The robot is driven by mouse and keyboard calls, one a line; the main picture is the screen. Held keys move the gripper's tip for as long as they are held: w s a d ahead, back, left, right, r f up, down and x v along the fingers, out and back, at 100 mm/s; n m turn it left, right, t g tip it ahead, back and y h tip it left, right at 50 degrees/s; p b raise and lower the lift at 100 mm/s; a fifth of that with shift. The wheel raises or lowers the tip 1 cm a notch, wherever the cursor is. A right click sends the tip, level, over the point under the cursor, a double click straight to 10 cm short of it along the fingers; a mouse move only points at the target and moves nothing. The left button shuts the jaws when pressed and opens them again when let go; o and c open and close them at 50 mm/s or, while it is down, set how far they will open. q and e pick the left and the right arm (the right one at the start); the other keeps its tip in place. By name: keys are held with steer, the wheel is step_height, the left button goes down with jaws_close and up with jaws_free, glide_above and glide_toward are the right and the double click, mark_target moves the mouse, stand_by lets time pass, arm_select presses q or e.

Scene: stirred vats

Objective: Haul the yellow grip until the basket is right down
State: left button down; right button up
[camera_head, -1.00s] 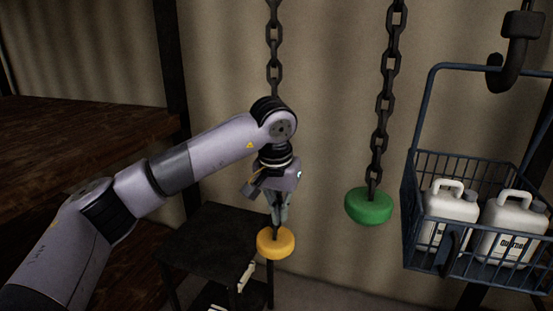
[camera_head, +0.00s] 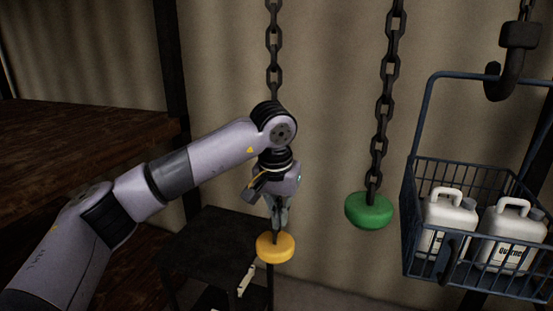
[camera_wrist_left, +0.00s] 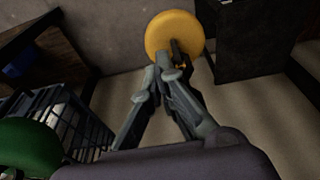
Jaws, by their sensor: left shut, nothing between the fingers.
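The yellow grip (camera_head: 275,247) is a round disc hanging on a dark chain (camera_head: 273,60). It also shows at the top of the left wrist view (camera_wrist_left: 174,33). My left gripper (camera_head: 277,226) points down just above it, with its fingers shut close by the chain. The fingertips in the left wrist view (camera_wrist_left: 172,68) come together beside the grip's stem; whether they touch it I cannot tell. The blue wire basket (camera_head: 408,225) hangs at the right from a dark hook (camera_head: 498,86), with two white jugs (camera_head: 446,222) inside. My right gripper is out of view.
A green grip (camera_head: 369,212) hangs on another chain between the yellow grip and the basket. A dark small table (camera_head: 215,235) stands low behind the yellow grip. Wooden shelving (camera_head: 80,140) is at the left, and a corrugated wall closes the back.

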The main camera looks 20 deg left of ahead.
mark_target(280, 247)
arm_select(q)
steer(key=shift+a+f, duration=0.1)
steer(key=shift+a, duration=0.1)
steer(key=shift+f+b, duration=0.3)
steer(key=shift+f, duration=0.15)
steer(key=shift+f+b, duration=1.2)
steer(key=shift+f, duration=0.6)
step_height(280, 247, up, 4)
steer(key=p, duration=0.3)
steer(key=shift+r, duration=0.25)
